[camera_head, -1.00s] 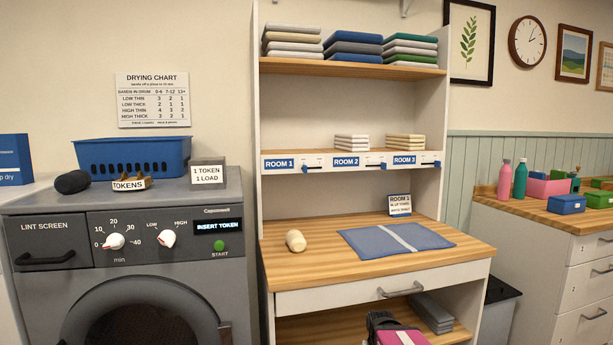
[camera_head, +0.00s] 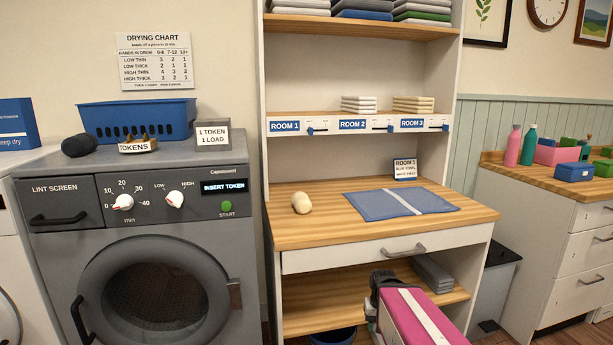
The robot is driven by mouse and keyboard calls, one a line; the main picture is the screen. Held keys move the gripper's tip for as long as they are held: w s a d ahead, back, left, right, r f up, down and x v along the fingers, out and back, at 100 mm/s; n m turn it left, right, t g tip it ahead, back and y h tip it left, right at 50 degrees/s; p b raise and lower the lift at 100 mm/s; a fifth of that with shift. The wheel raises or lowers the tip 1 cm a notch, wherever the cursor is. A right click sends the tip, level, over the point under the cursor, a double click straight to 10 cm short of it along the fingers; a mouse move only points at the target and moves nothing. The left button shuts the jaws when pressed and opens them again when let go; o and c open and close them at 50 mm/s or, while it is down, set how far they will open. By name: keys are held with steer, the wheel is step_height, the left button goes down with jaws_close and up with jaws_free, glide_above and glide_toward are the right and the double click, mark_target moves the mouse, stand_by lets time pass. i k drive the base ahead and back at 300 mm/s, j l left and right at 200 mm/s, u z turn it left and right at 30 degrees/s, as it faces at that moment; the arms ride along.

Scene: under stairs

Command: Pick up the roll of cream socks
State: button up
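The roll of cream socks (camera_head: 301,203) is a small pale bundle on the left part of the wooden worktop (camera_head: 330,228). Nothing touches it. My arm shows at the bottom as a pink and white link with a dark joint, in front of the lower shelf. It is below and to the right of the cream roll. My gripper's fingers cannot be made out, so I cannot tell their state.
A blue cloth (camera_head: 400,203) with a white stripe lies right of the roll, a small sign (camera_head: 405,169) behind it. The room-label shelf (camera_head: 357,125) hangs above the worktop. A dryer (camera_head: 130,240) stands left, bearing a dark roll (camera_head: 79,146), a token dish (camera_head: 138,146) and a blue basket (camera_head: 137,119).

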mark_target(301, 204)
steer(key=k+j, duration=0.45)
steer(key=j, duration=0.15)
steer(key=k+j, duration=0.45)
steer(key=j, duration=0.15)
steer(key=z, duration=0.05)
